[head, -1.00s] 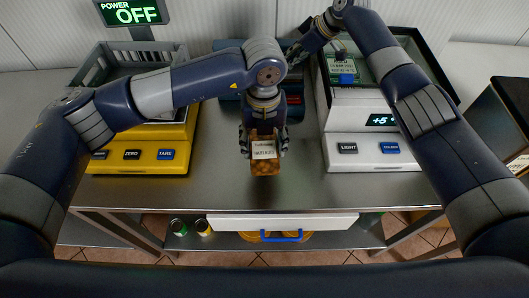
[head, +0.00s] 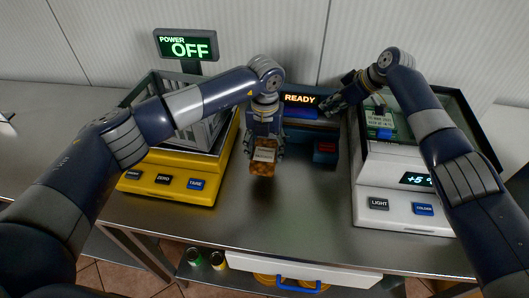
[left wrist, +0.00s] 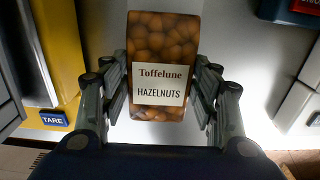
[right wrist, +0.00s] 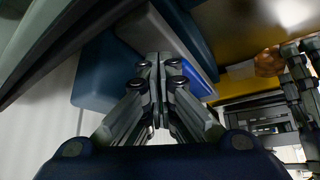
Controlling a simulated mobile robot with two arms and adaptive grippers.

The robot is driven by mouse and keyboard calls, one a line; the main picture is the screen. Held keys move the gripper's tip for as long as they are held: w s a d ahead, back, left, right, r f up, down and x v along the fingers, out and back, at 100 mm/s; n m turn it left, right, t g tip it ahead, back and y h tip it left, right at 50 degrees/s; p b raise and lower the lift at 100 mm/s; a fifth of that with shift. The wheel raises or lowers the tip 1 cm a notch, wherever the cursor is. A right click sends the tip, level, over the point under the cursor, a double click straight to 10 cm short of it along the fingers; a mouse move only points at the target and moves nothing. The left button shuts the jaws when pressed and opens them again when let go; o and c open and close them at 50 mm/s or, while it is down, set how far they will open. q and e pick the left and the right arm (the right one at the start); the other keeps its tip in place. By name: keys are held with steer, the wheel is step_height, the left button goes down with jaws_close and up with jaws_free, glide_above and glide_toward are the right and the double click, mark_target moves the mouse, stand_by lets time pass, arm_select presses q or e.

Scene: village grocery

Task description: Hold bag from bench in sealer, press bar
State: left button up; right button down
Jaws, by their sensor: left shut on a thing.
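The bag of hazelnuts (head: 263,163) is brown with a white label. My left gripper (head: 264,150) is shut on its sides and holds it upright over the bench, in front of the sealer. In the left wrist view the bag (left wrist: 160,65) sits between both fingers, its label reading "Toffelune Hazelnuts". The blue sealer (head: 312,133) stands at the back of the bench, its display (head: 300,99) reading READY. My right gripper (head: 332,104) is beside the sealer's top right. In the right wrist view its fingers (right wrist: 160,65) are together and empty, close to blue sealer parts.
A yellow scale (head: 165,185) with a grey crate (head: 150,90) stands left, under a display (head: 187,46) reading OFF. A white device (head: 400,205) with LIGHT and COLDER buttons stands right. The steel bench front (head: 270,225) is clear.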

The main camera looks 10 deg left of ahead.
arm_select(q)
steer(key=shift+w+f, duration=0.2)
steer(key=shift+w, duration=0.4)
steer(key=shift+w+f, duration=0.2)
steer(key=shift+w, duration=0.35)
steer(key=shift+w+f, duration=0.1)
steer(key=shift+w, duration=2.5)
steer(key=shift+f, duration=0.1)
arm_select(e)
steer(key=shift+f, duration=0.15)
steer(key=shift+f, duration=0.25)
